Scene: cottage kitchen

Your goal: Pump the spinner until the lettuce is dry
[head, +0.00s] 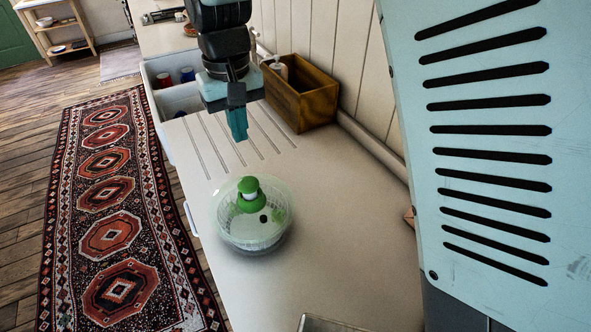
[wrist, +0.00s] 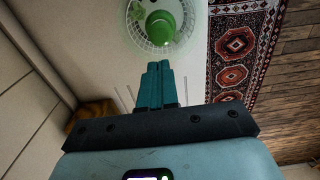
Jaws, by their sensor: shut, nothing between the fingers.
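The salad spinner (head: 252,228) stands upright on the pale counter, a clear round bowl and lid with a green pump knob (head: 249,189) on a green and white collar. A little green, likely lettuce, shows through its right side. My gripper (head: 238,136) is shut and empty, pointing down above the counter, behind the spinner and apart from it. In the wrist view the shut teal fingers (wrist: 156,66) point toward the spinner (wrist: 133,28), and its green knob (wrist: 160,28) shows just beyond the fingertips.
A wooden box (head: 311,100) with a pump bottle (head: 279,68) stands against the wall, right of my gripper. A white sink (head: 180,99) holding red and blue cups lies at the left. The counter (head: 330,215) right of the spinner is clear. A patterned rug (head: 110,230) covers the floor.

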